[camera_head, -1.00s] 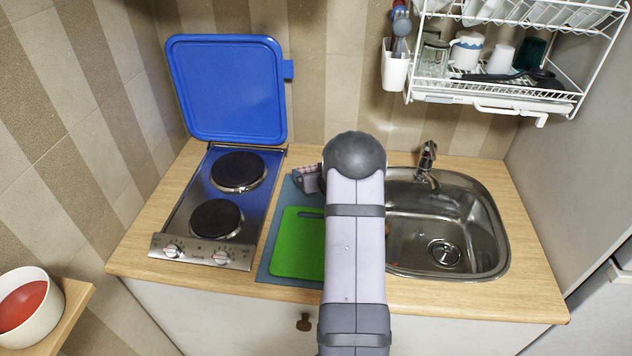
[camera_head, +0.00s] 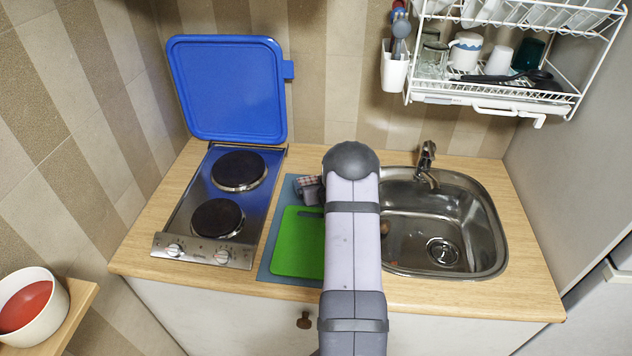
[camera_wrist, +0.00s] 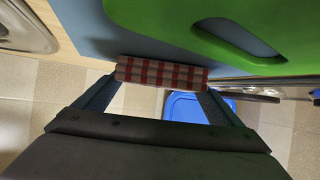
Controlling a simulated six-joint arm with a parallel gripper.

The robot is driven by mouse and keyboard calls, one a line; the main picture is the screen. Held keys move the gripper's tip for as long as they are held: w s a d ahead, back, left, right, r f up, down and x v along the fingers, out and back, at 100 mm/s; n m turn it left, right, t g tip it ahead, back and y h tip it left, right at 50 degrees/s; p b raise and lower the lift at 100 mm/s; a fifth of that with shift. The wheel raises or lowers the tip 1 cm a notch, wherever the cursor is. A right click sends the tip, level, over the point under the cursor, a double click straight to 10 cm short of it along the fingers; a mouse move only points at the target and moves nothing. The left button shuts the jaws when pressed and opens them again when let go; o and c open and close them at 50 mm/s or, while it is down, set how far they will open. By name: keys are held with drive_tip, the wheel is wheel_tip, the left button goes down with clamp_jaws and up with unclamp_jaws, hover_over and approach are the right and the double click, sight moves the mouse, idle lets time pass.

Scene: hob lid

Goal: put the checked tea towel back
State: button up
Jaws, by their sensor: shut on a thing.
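In the head view the towel (camera_head: 309,187) shows just left of my arm, over the back of the blue-grey mat (camera_head: 267,262) and behind the green board (camera_head: 296,255). My arm hides most of my gripper there. I cannot tell whether the towel touches the mat.
The hob (camera_head: 215,205) is on the left, its blue lid (camera_head: 230,90) raised against the wall. The sink (camera_head: 450,225) with its tap (camera_head: 427,165) lies right of my arm. A white dish rack (camera_head: 490,95) hangs above. A bowl (camera_head: 33,305) stands at lower left.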

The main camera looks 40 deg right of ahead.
drive_tip(key=shift+f, duration=0.1)
drive_tip(key=shift+f, duration=0.1)
drive_tip(key=o, duration=0.8)
drive_tip(key=shift+o, duration=0.2)
drive_tip(key=shift+r, duration=0.25)
drive_tip(key=b+v, duration=0.3)
drive_tip(key=v, duration=0.9)
drive_tip(key=shift+s, duration=0.1)
drive_tip(key=shift+a, duration=0.1)
